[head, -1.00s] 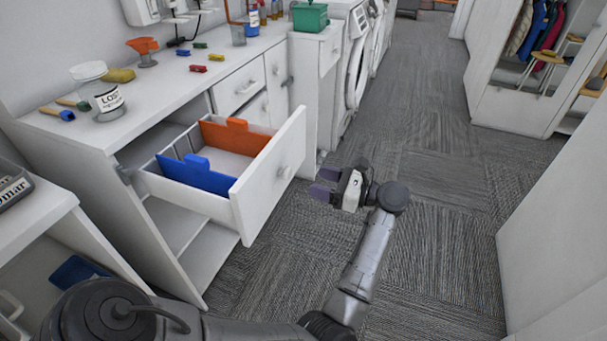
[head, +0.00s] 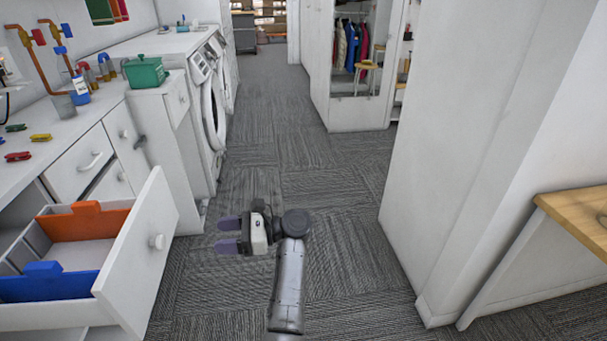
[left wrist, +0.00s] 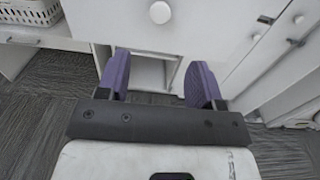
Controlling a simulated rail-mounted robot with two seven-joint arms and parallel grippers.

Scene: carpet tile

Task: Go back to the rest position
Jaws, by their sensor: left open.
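My left gripper (head: 229,236) is over the carpet floor in the head view, just right of the open drawer (head: 144,258). Its two purple fingers are apart with nothing between them. In the left wrist view the open gripper (left wrist: 157,82) points at the white drawer front (left wrist: 120,25) with its round knob, without visible contact. My right gripper is not in view.
The pulled-out drawer, with orange (head: 82,222) and blue (head: 48,283) dividers, juts into the aisle. A washing machine (head: 208,105) stands beyond it. A white wall (head: 465,150) closes in on the right. The carpeted aisle (head: 255,130) ahead is clear.

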